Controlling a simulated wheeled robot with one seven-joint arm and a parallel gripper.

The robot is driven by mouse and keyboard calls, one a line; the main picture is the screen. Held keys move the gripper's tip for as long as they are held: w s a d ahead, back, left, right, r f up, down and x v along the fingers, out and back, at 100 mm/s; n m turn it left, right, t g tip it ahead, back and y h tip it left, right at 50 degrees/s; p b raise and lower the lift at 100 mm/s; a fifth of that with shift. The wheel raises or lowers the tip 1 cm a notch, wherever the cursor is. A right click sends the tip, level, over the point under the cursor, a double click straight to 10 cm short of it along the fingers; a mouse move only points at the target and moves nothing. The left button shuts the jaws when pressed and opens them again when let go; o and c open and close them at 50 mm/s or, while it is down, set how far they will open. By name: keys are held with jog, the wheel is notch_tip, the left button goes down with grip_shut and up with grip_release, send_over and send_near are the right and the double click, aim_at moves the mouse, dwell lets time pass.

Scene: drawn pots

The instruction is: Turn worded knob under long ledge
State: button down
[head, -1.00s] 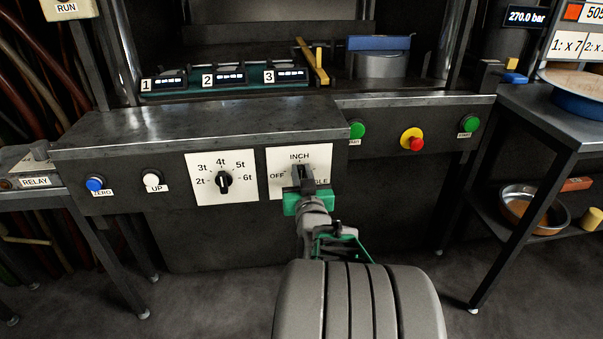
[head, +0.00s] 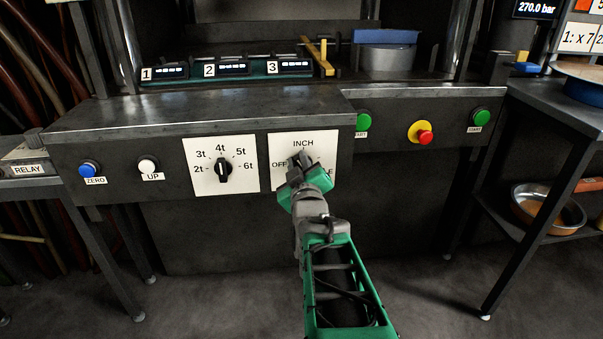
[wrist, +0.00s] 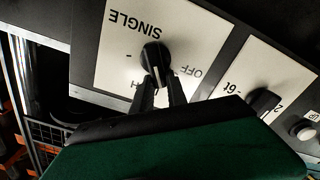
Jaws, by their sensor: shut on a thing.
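The worded knob sits on a white plate (head: 318,143) marked OFF, INCH and SINGLE, on the dark panel under the long ledge (head: 200,115). My gripper (head: 299,164) is at this plate, tilted, and covers the knob and part of the SINGLE word in the head view. In the wrist view the black knob (wrist: 154,54) shows between the two dark fingertips of my gripper (wrist: 158,75), which are shut on it. Its plate (wrist: 185,35) appears turned over there. Which word the knob points at is hard to tell.
A numbered knob (head: 223,169) on a 2t to 6t plate is just left. Blue (head: 88,168) and white (head: 148,165) buttons are farther left. Green buttons (head: 363,122) (head: 481,118) and a red stop button (head: 425,137) are right. A side table (head: 560,110) stands far right.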

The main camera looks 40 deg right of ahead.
jog(key=shift+w+a+f+n+b, duration=0.15)
jog(key=shift+f+n+b, duration=0.15)
jog(key=shift+n+b, duration=1)
jog(key=shift+w+a+f+n+b, duration=0.1)
jog(key=shift+a+f+n+b, duration=0.2)
jog(key=shift+n+b, duration=0.95)
jog(key=shift+w+a+f+n+b, duration=0.1)
jog(key=shift+f+n+b, duration=0.25)
jog(key=shift+n+b, duration=0.95)
jog(key=shift+n, duration=0.35)
jog(key=c, duration=1.3)
grip_release()
jog(key=shift+r, duration=0.1)
